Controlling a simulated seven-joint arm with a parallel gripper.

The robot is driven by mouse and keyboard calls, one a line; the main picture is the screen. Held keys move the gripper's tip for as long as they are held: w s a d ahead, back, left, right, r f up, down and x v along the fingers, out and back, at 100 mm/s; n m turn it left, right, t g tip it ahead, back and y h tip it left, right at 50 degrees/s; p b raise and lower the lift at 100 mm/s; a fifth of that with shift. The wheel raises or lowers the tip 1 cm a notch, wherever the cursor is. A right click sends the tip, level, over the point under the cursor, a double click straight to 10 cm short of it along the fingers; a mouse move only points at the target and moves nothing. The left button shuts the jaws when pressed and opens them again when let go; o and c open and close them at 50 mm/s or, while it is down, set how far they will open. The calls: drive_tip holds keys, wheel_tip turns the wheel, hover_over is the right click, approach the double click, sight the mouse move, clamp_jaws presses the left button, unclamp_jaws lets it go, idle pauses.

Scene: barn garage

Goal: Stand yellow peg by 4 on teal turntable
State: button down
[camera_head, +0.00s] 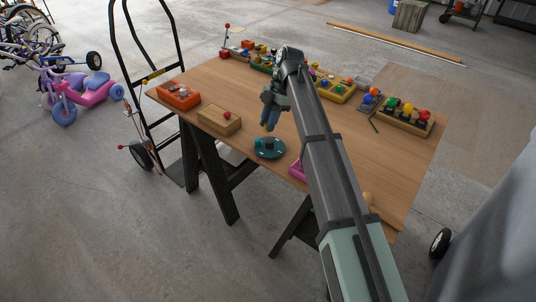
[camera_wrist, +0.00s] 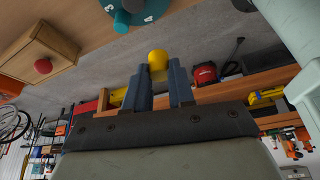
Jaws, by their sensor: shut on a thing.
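My gripper (camera_head: 269,119) is above the teal turntable and shut on the yellow peg (camera_wrist: 158,60). In the wrist view the peg's rounded yellow end shows between the two blue fingers (camera_wrist: 158,82). In the head view a small bit of yellow shows at the fingertips, above the table.
A wooden box with a red knob (camera_head: 214,121) and an orange tray (camera_head: 179,97) stand left of the turntable. A magenta object (camera_head: 297,170) is right of it, partly behind my arm. Trays of coloured pieces (camera_head: 405,122) line the table's back edge.

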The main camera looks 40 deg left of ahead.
drive_tip(key=shift+d+n+h, duration=0.15)
drive_tip(key=shift+n+h, duration=0.25)
drive_tip(key=shift+n, duration=0.8)
drive_tip(key=shift+f, duration=5)
drive_tip(key=shift+f, duration=0.1)
drive_tip(key=c, duration=1)
unclamp_jaws()
drive_tip(key=shift+o, duration=0.2)
drive_tip(key=v, duration=1.2)
